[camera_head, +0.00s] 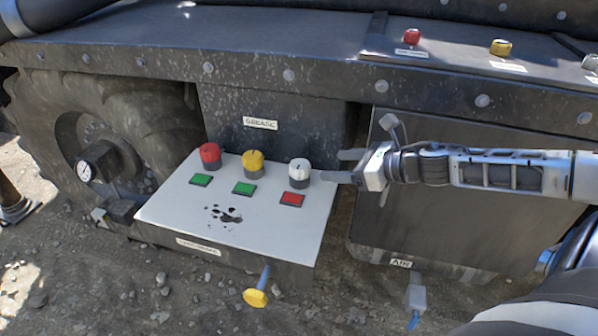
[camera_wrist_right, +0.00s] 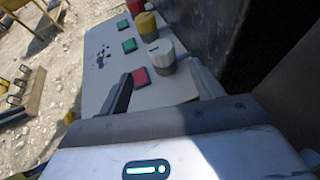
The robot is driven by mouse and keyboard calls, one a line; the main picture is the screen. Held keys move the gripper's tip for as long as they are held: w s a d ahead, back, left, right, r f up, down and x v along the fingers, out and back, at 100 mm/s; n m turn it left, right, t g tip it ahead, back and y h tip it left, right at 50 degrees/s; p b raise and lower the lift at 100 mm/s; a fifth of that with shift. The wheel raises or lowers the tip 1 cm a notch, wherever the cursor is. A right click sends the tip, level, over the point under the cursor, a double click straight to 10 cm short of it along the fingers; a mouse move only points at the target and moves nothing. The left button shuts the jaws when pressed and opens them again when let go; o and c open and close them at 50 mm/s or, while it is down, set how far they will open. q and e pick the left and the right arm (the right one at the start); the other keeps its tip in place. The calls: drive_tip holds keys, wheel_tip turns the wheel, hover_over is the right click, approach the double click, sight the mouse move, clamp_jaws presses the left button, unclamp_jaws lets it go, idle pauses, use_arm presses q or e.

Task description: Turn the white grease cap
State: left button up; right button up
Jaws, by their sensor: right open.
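The white grease cap (camera_head: 299,167) stands upright on a dark base at the right end of the light panel (camera_head: 165,205), with a red indicator (camera_head: 292,199) in front of it. It also shows in the right wrist view (camera_wrist_right: 161,52). My right gripper (camera_head: 338,167) is open and empty, just right of the cap, its fingers pointing left toward it. In the right wrist view, the cap lies ahead between the two finger directions, and the fingers look apart from it. My left gripper is not in view.
A yellow cap (camera_head: 253,161) and a red cap (camera_head: 210,154) stand left of the white one, each with a green indicator in front. A dark box labelled grease (camera_head: 270,125) rises behind. A dark ledge (camera_head: 280,60) runs above. A yellow-ended valve (camera_head: 256,296) sticks out below.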

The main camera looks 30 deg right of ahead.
sight(303, 165)
drive_tip(key=shift+w+a+f, duration=0.15)
drive_tip(key=shift+w, duration=0.45)
drive_tip(key=shift+p+x, duration=0.4)
drive_tip(key=shift+x, duration=1.05)
drive_tip(key=p+x, duration=0.2)
drive_tip(key=x, duration=0.5)
drive_tip(key=shift+w+f, duration=0.15)
drive_tip(key=shift+f, duration=0.05)
drive_tip(key=c, duration=1)
